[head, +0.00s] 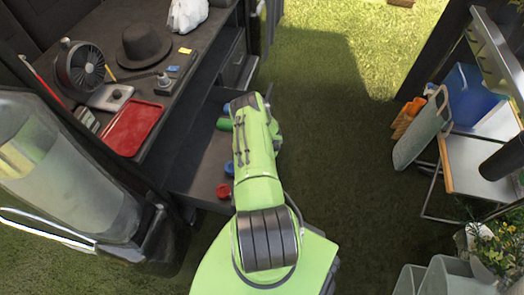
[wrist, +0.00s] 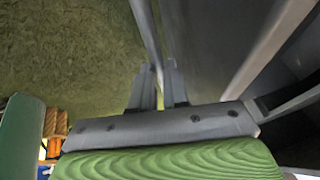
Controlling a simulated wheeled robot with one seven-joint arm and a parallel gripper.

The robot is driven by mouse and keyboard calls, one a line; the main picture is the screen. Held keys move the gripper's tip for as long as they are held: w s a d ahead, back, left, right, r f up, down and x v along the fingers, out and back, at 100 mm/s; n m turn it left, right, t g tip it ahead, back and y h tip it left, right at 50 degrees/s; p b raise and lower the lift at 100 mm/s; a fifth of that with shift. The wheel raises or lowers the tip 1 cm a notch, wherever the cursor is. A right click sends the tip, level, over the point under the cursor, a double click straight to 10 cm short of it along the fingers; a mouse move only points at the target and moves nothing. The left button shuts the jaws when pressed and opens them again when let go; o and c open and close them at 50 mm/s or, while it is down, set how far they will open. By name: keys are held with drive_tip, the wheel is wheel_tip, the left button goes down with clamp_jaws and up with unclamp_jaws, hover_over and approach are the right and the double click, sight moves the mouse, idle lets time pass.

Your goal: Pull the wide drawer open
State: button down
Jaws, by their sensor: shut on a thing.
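The wide drawer (head: 190,178) appears as a dark, flat surface below the desk top in the head view, standing out from under it. Small red, blue and green items lie on it beside my arm. In the wrist view my gripper (wrist: 160,88) is shut on a thin grey bar (wrist: 146,28), which looks like the drawer's handle. A dark panel (wrist: 210,45) runs close along the right of the bar. In the head view my green arm covers the fingertips, the handle and part of the drawer's front.
The dark desk (head: 205,65) holds a red tray (head: 133,126), a fan (head: 80,67) and a black hat (head: 145,45). Grass (head: 330,130) is clear to the right of my arm. A white-topped table (head: 470,165) and planters stand farther right.

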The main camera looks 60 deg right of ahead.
drive_tip(key=c, duration=1.1)
unclamp_jaws()
drive_tip(key=p+v, duration=0.6)
drive_tip(key=v, duration=0.9)
drive_tip(key=shift+a+r, duration=0.1)
drive_tip(key=shift+r, duration=0.25)
